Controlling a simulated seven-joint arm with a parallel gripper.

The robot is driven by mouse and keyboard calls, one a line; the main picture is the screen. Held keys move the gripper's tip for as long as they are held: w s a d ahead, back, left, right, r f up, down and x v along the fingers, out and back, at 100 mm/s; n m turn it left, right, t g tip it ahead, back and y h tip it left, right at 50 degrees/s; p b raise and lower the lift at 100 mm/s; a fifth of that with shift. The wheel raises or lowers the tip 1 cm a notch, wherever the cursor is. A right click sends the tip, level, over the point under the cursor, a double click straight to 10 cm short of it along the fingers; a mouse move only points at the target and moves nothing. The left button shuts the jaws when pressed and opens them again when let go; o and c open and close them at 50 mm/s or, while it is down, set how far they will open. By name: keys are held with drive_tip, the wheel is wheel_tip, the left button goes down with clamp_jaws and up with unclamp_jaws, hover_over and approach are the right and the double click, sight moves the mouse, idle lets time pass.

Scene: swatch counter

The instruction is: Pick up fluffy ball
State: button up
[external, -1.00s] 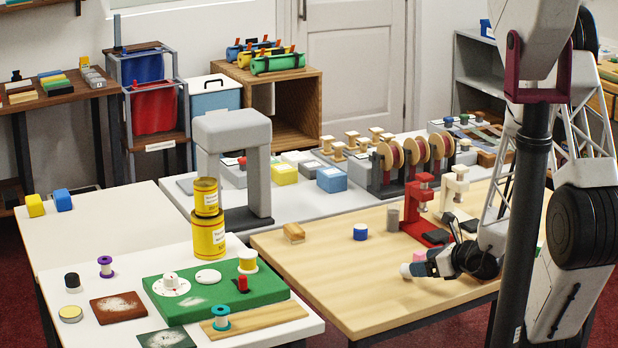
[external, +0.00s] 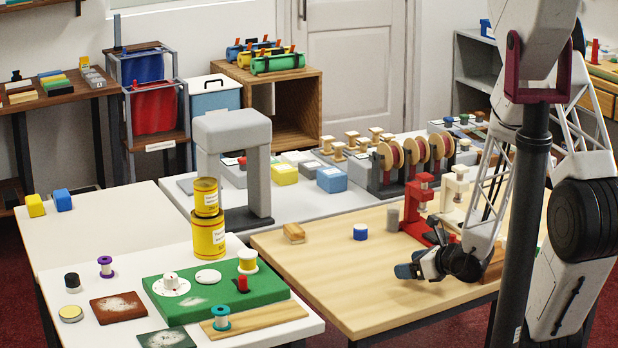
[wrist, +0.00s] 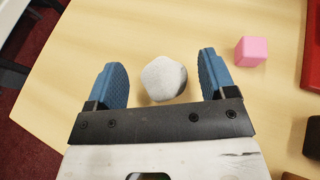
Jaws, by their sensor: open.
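The fluffy ball (wrist: 164,78) looks white and lumpy and rests on the light wooden table in the wrist view. My gripper (wrist: 163,72) is open, with one blue finger on each side of the ball. A narrow gap shows between the ball and each finger, so it is not clasped. In the external view my gripper (external: 406,269) is low over the table's front part, and it hides the ball there.
A pink cube (wrist: 251,51) sits just right of the right finger. A red press (external: 418,205) and a cream press (external: 455,188) stand behind my gripper.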

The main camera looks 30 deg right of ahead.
drive_tip(key=shift+w+a+f, duration=0.15)
drive_tip(key=shift+w+f, duration=0.05)
drive_tip(key=shift+w, duration=0.05)
idle(0.4)
drive_tip(key=c, duration=1)
drive_tip(key=shift+o, duration=0.2)
drive_tip(key=shift+r, duration=0.15)
drive_tip(key=shift+r, duration=0.9)
drive_tip(key=shift+s+r, duration=0.3)
drive_tip(key=shift+r, duration=0.5)
drive_tip(key=s+a+r, duration=0.1)
drive_tip(key=s, duration=1.4)
drive_tip(key=shift+s+r, duration=0.2)
drive_tip(key=shift+a, duration=0.1)
